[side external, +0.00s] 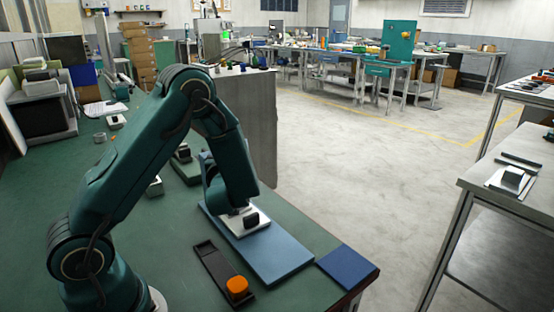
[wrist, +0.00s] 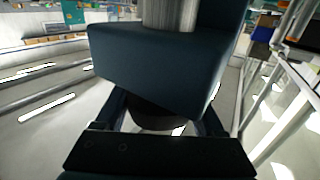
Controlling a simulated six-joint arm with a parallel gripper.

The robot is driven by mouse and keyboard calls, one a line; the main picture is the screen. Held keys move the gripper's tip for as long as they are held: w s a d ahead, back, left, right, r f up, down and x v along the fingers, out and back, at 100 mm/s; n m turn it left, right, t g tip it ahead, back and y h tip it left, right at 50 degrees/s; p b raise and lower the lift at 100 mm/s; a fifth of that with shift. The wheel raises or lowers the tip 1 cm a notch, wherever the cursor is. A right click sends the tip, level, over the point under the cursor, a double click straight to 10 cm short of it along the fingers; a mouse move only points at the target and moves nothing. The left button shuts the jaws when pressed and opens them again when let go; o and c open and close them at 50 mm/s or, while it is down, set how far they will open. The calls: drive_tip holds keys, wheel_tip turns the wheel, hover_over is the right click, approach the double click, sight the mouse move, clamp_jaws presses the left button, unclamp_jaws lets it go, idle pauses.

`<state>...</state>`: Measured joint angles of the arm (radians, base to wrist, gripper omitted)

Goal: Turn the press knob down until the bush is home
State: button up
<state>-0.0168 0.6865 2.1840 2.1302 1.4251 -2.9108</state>
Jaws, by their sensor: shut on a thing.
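My gripper (side external: 224,200) points down at the white block (side external: 236,222) on the long blue plate (side external: 285,262) in the side external view. A small black piece (side external: 251,220) shows on that block. In the wrist view my gripper (wrist: 163,120) has its fingers on either side of a dark round part, apparently the press knob (wrist: 155,122), and is shut on it. The knob's top and its turn angle are hard to make out. I cannot make out the bush or tell how deep it sits.
A black tray (side external: 211,262) with an orange round-topped piece (side external: 237,287) lies in front of the blue plate. A dark blue pad (side external: 347,267) lies at the bench's right corner. Boxes and equipment stand at the back left. Open floor lies beyond the bench edge.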

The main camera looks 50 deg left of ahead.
idle(0.3)
drive_tip(key=o, duration=1.4)
drive_tip(key=shift+c, duration=0.2)
drive_tip(key=shift+v, duration=2.55)
